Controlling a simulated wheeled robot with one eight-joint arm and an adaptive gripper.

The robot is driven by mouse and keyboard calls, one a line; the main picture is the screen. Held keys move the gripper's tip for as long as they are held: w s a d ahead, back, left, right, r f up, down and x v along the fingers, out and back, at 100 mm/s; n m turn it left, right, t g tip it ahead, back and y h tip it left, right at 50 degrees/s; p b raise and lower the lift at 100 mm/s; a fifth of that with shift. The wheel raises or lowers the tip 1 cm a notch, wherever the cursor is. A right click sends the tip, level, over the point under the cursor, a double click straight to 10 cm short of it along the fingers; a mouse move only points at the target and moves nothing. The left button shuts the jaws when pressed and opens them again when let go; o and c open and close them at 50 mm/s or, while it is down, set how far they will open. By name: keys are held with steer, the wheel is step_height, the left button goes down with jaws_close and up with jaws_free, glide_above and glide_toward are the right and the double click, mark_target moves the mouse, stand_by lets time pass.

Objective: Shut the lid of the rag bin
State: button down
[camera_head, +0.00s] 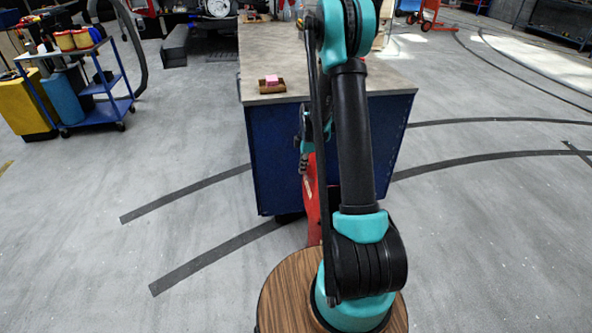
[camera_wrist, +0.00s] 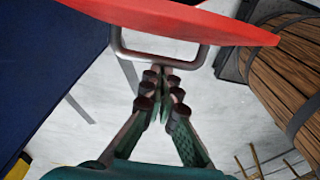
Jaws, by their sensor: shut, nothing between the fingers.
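A red panel (camera_wrist: 190,18), which looks like the rag bin's lid, crosses the top of the wrist view. A grey metal loop handle (camera_wrist: 160,59) hangs from its edge. My gripper (camera_wrist: 164,70) is shut and empty, with its fingertips right at the handle's bar; I cannot tell whether they touch it. In the head view a narrow red part (camera_head: 312,197) stands between the blue bench and my base. My arm hides most of it, so the lid's angle and the bin's body are unclear there.
The blue bench (camera_head: 275,160) with a grey top (camera_head: 350,88) stands close behind the red part. A small brown block with a pink top (camera_head: 270,81) lies on it. A blue trolley (camera_head: 100,108) and yellow bin (camera_head: 28,105) are at left. Floor on both sides is clear.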

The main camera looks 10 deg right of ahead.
steer(key=d+f+y, duration=0.1)
steer(key=d+f, duration=0.2)
steer(key=d, duration=0.7)
steer(key=d+f+y, duration=0.1)
steer(key=d+f, duration=0.2)
steer(key=d, duration=0.7)
steer(key=d+f, duration=1)
steer(key=f, duration=0.5)
steer(key=shift+d+f, duration=0.3)
steer(key=shift+f, duration=0.05)
